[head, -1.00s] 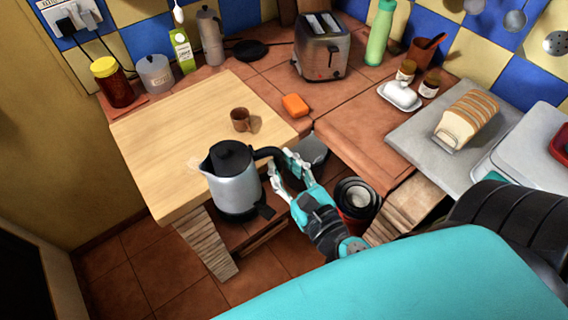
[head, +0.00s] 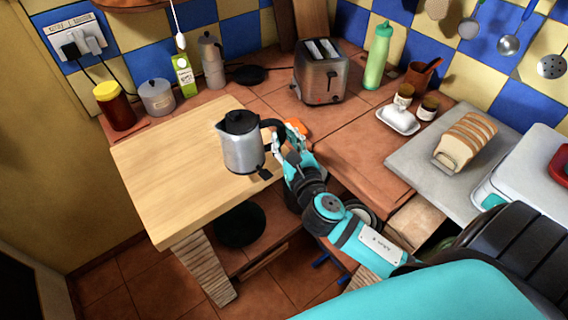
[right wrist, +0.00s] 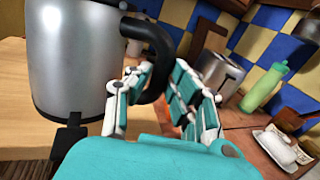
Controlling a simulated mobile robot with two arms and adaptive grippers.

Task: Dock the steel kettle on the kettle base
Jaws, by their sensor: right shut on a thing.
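The steel kettle (head: 243,152), with black lid and black handle, is upright over the wooden board in the head view. I cannot tell for sure how high its bottom is above the board. My right gripper (head: 283,146) is shut on its handle from the right. The right wrist view shows the kettle (right wrist: 75,60) at the left and the gripper fingers (right wrist: 158,90) around the black handle. A flat black disc (head: 249,75), which looks like the kettle base, lies at the back between the moka pot and the toaster. My left gripper is not in view.
The wooden board (head: 165,165) is mostly bare. Moka pot (head: 212,62), green carton (head: 184,75), grey canister (head: 157,97) and toaster (head: 321,75) stand behind it. An orange block (head: 297,126) is partly hidden by my gripper. A dark round thing (head: 240,225) sits below the counter.

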